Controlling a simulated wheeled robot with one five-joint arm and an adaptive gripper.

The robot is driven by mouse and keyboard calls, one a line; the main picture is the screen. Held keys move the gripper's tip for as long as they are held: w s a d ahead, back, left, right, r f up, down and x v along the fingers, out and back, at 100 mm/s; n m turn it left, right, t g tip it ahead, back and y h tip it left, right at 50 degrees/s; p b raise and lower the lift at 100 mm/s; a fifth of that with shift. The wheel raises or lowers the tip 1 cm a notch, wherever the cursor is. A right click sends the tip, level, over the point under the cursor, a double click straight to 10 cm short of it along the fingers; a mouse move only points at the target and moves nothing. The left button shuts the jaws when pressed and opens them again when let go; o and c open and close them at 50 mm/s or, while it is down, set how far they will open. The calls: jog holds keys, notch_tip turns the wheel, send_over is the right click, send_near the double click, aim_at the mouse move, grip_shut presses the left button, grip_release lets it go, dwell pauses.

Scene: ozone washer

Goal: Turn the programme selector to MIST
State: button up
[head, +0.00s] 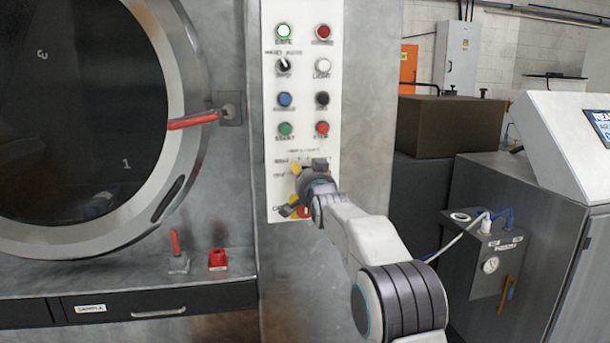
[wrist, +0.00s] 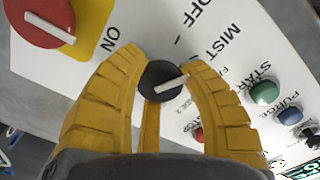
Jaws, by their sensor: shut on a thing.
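The programme selector (wrist: 163,82) is a round black knob with a white pointer bar, on the white control panel (head: 270,130). My gripper (wrist: 165,80) has its yellow fingers on both sides of the knob, shut on it. In the wrist view the pointer slants right and slightly up, roughly toward the MIST label (wrist: 224,44). Exact alignment with its mark is hard to tell. The OFF label (wrist: 190,14) is farther up. In the head view my gripper (head: 294,190) covers the knob.
A red rotary switch (wrist: 45,20) on a yellow plate sits beside the selector. Buttons, including the green START button (head: 285,129), are above it. The round washer door (head: 80,110) with a red handle (head: 193,121) is at left. A grey cabinet (head: 520,230) stands at right.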

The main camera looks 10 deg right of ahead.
jog(key=o, duration=0.9)
jog(key=shift+s+d+r, duration=0.1)
jog(key=shift+d+r, duration=0.05)
jog(key=shift+r, duration=0.4)
jog(key=o, duration=0.3)
jog(key=shift+f, duration=0.3)
jog(key=s, duration=1.2)
jog(key=shift+s, duration=0.1)
jog(key=s+f+n+g+p, duration=0.2)
jog(key=s+f+g+p, duration=0.1)
jog(key=s, duration=1.1)
jog(key=s+f+n+g+p, duration=0.3)
jog(key=s+f+g+p, duration=0.1)
jog(key=s, duration=1)
jog(key=s+f+n+g+p, duration=0.3)
jog(key=s+g, duration=0.4)
jog(key=s, duration=0.7)
notch_tip(320, 180, down, 3)
jog(key=shift+s+r+g+p, duration=0.15)
jog(key=shift+g+p, duration=0.15)
jog(key=shift+p, duration=0.2)
